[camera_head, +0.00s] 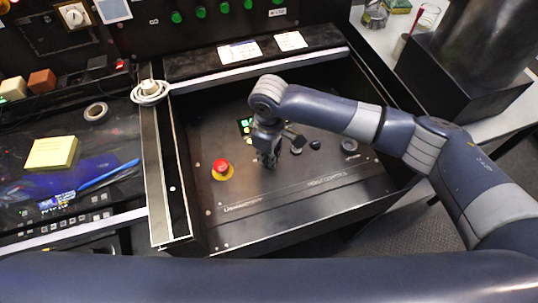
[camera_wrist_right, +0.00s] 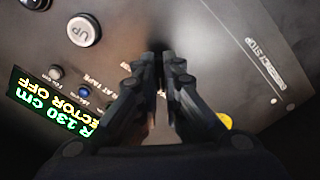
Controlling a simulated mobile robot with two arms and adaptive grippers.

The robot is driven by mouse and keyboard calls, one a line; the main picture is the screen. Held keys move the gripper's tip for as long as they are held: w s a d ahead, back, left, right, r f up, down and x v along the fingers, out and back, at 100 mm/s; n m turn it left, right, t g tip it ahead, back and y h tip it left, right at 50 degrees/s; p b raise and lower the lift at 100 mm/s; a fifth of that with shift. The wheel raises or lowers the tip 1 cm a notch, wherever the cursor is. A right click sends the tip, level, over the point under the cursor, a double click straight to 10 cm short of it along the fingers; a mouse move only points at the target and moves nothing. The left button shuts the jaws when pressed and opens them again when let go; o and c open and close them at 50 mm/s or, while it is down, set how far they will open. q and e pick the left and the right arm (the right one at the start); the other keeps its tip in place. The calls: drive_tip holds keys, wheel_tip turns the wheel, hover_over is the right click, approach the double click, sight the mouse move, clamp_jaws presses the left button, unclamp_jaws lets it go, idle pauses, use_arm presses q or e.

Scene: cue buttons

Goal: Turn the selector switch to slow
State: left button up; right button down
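My right gripper (camera_head: 268,162) points down at the dark control panel (camera_head: 225,205), in the middle of the head view. In the right wrist view its two black fingers (camera_wrist_right: 164,58) are close together with a narrow gap between them. The fingertips are at or just above the panel. I cannot tell whether they touch or grip anything. No selector switch is clearly visible; the fingers hide the panel around their tips. A lit display (camera_wrist_right: 50,115) in the right wrist view reads "R 130 cm" and, partly hidden, "ECTOR OFF". My left gripper is not in view.
A red mushroom button (camera_head: 221,166) on a yellow base stands left of the gripper. A round UP button (camera_wrist_right: 83,30) and a small blue button (camera_wrist_right: 84,91) are on the panel. A cable coil (camera_head: 149,91) lies on the left rim. The panel's front is clear.

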drive_tip(key=shift+r+m+p, duration=0.15)
drive_tip(key=shift+m+p, duration=0.15)
drive_tip(key=shift+p, duration=0.35)
drive_tip(key=m+p, duration=0.5)
drive_tip(key=p, duration=0.3)
drive_tip(key=shift+a+r+m+p, duration=0.1)
drive_tip(key=shift+r+m+p, duration=0.05)
drive_tip(key=shift+m+p, duration=0.2)
drive_tip(key=shift+f+m+p, duration=0.2)
drive_tip(key=shift+m+p, duration=1.05)
drive_tip(key=shift+p, duration=0.05)
drive_tip(key=c, duration=1.7)
unclamp_jaws()
drive_tip(key=shift+f, duration=0.1)
